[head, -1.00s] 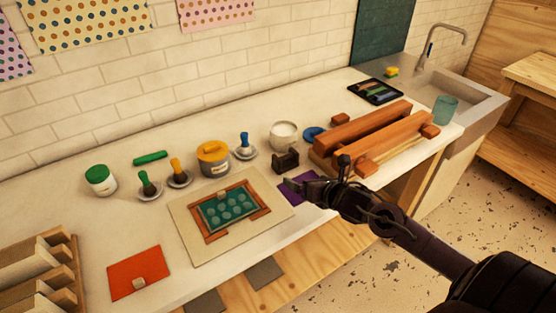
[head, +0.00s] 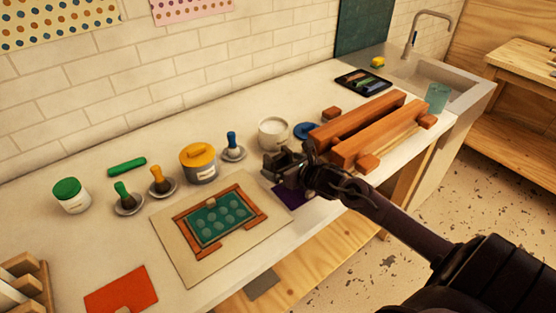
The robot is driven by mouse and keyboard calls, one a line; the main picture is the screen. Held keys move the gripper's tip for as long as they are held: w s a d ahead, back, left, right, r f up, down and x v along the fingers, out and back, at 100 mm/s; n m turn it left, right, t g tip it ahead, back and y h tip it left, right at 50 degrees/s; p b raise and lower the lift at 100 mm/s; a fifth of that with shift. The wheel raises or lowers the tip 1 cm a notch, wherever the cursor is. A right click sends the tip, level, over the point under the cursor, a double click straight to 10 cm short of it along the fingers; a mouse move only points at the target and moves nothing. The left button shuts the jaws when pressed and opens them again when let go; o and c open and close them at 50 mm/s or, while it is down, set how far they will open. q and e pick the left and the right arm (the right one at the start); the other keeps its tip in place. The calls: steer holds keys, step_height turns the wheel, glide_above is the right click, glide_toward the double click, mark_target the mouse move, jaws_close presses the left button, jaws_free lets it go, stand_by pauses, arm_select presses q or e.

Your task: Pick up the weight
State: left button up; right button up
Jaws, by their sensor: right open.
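A small dark block, likely the weight, stands by the front of the counter (head: 85,245), left of the wooden beams. It is mostly hidden by my right gripper (head: 281,167), which reaches in from the right. The jaws are open, right at the block. Dark on dark, I cannot tell whether the block is between the fingers or touching them. A purple sheet (head: 290,197) lies just below the gripper. My left gripper is not in view.
Brown wooden beams (head: 375,135) lie close behind the gripper's wrist. A white bowl (head: 273,133) and a blue disc (head: 305,130) stand just behind. A framed teal panel (head: 219,221) lies to the left, with a yellow-lidded pot (head: 199,163) behind it.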

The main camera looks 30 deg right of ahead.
mark_target(278, 163)
steer(key=shift+p+x, duration=0.3)
steer(key=shift+x, duration=1.55)
steer(key=shift+d+r, duration=0.1)
steer(key=shift+d, duration=0.1)
steer(key=shift+c, duration=0.4)
steer(key=c, duration=1.7)
steer(key=shift+o, duration=0.2)
steer(key=shift+w+d+r, duration=0.1)
steer(key=shift+r, duration=0.05)
